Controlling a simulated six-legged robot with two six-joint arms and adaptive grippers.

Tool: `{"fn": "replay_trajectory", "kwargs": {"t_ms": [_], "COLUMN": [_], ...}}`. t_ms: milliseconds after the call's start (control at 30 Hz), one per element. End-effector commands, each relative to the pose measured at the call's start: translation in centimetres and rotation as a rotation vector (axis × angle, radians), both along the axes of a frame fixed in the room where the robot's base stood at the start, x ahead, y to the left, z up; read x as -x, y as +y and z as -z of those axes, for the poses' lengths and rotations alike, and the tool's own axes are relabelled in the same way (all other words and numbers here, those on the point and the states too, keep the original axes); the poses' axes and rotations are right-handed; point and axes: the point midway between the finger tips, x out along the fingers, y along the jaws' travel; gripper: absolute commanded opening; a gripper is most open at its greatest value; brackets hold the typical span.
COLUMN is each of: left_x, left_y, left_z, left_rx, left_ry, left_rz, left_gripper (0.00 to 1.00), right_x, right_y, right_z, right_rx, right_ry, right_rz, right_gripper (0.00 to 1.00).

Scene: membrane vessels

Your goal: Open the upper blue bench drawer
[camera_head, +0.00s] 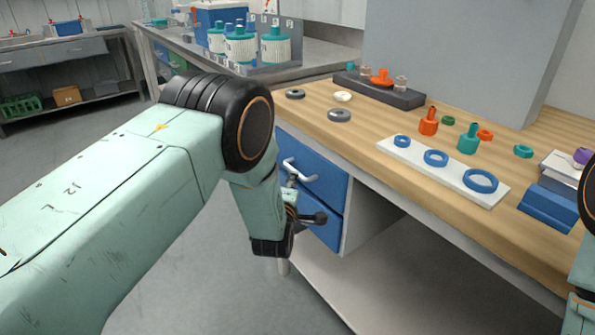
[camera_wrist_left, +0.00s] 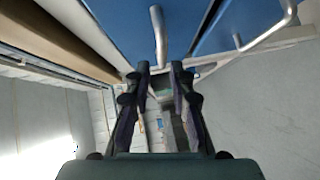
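The upper blue bench drawer (camera_head: 325,178) is under the left end of the wooden bench and looks shut. Its metal bar handle (camera_head: 298,170) faces my left gripper. In the left wrist view the handle (camera_wrist_left: 157,35) stands out from the blue front, with its end at the gap between my fingertips. My left gripper (camera_head: 318,215) is in front of the drawers, partly hidden by its own wrist; in the wrist view its fingers (camera_wrist_left: 161,68) are apart, with space beside the handle. Contact cannot be told. My right gripper is out of view.
The lower blue drawer (camera_head: 327,230) is just below; its handle (camera_wrist_left: 268,32) shows in the wrist view. The bench top (camera_head: 375,135) holds rings, fittings and a white plate (camera_head: 410,158). A white lower shelf (camera_head: 350,290) runs beneath. Grey floor is clear in front.

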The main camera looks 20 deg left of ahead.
Motion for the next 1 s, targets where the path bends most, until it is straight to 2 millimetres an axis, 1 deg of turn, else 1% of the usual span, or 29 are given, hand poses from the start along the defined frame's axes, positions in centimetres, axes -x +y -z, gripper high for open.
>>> {"fn": "replay_trajectory", "kwargs": {"t_ms": [300, 500, 700, 933, 1000], "left_x": [-4.6, -6.7, -7.6, -7.6, -7.6], "left_y": [0.6, 0.8, 0.9, 0.9, 0.9], "left_z": [0.9, 1.1, 1.1, 1.1, 1.1], "left_rx": [-0.002, -0.003, -0.004, -0.004, -0.003], "left_ry": [-0.001, 0.001, 0.002, 0.003, 0.003], "left_rz": [0.0, 0.001, 0.002, 0.002, 0.002], "left_gripper": [0.22, 0.22, 0.22, 0.22, 0.17], "right_x": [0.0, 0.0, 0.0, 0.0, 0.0], "right_y": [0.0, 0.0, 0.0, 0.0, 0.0], "right_z": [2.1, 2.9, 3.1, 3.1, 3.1], "right_rx": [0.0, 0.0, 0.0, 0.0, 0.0], "right_ry": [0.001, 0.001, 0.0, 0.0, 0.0], "right_rz": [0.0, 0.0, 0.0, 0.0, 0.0], "right_gripper": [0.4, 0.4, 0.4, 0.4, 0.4]}}
